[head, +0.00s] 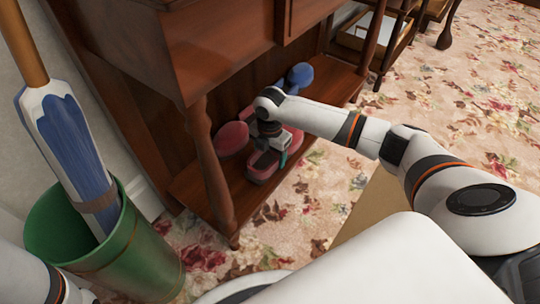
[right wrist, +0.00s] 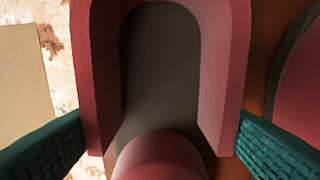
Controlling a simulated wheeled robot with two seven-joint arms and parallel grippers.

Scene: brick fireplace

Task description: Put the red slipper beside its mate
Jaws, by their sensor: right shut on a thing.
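The red slipper (right wrist: 222,70) sits between the two teal fingers of my right gripper (right wrist: 160,140) in the right wrist view. The fingers press its outer sides, and its dark insole (right wrist: 160,60) faces the camera. In the head view the gripper (head: 268,158) is shut on this slipper (head: 262,173) at the low wooden shelf. Whether the slipper touches the shelf is hard to tell. A second red slipper (head: 231,138) is just left of it on the shelf, and its edge shows at the right of the wrist view (right wrist: 303,90). My left gripper is out of view.
The shelf (head: 200,183) belongs to a dark wooden cabinet (head: 150,60), with a turned leg (head: 212,170) at its left front. A blue object (head: 299,76) is farther back on the shelf.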

